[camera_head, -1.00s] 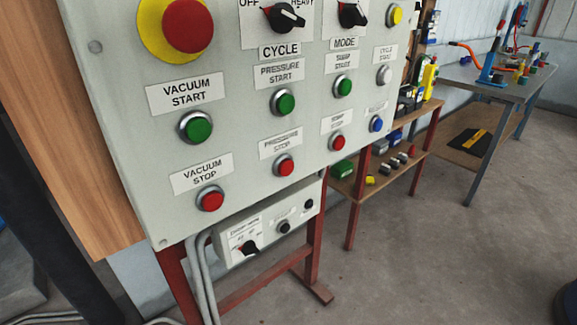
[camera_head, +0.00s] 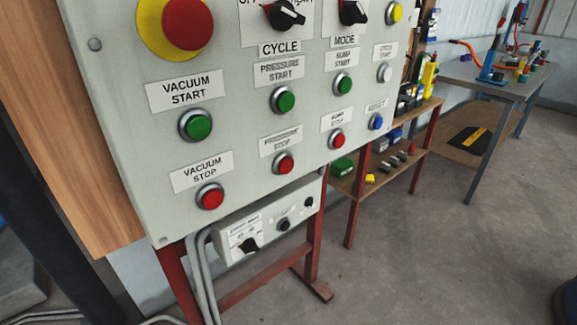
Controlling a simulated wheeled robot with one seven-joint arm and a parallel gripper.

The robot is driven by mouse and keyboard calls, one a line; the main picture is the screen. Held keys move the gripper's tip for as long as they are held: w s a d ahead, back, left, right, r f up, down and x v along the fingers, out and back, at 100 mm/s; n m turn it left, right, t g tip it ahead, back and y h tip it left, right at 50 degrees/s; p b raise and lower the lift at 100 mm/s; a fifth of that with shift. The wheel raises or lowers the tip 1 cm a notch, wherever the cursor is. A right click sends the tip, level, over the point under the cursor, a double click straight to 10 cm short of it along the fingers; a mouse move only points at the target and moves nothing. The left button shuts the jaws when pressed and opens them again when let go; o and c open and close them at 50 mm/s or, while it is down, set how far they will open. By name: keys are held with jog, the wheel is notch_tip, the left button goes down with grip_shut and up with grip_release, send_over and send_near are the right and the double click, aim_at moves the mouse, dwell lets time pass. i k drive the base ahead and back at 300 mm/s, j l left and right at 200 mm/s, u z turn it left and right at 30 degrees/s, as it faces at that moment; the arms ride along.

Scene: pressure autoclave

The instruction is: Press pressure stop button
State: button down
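The pressure stop button (camera_head: 283,163) is a round red button with a metal ring, low in the middle of the grey control panel (camera_head: 240,120). Its label (camera_head: 280,139) sits just above it. The green pressure start button (camera_head: 282,100) is higher up. The red vacuum stop button (camera_head: 209,197) is to the left, and another red stop button (camera_head: 337,138) is to the right. My gripper is not in view, and nothing covers the pressure stop button.
A red and yellow emergency button (camera_head: 187,22) is at the panel's upper left. A small control box (camera_head: 265,222) hangs below the panel on a red frame. Wooden shelves (camera_head: 380,175) and a workbench (camera_head: 490,75) stand to the right. The floor at lower right is mostly clear.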

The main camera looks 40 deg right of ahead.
aim_at(286, 164)
jog(key=l+z, duration=0.15)
jog(key=z, duration=0.2)
jog(key=l+z, duration=0.2)
jog(key=z, duration=0.15)
jog(key=l+z, duration=0.2)
jog(key=z, duration=0.15)
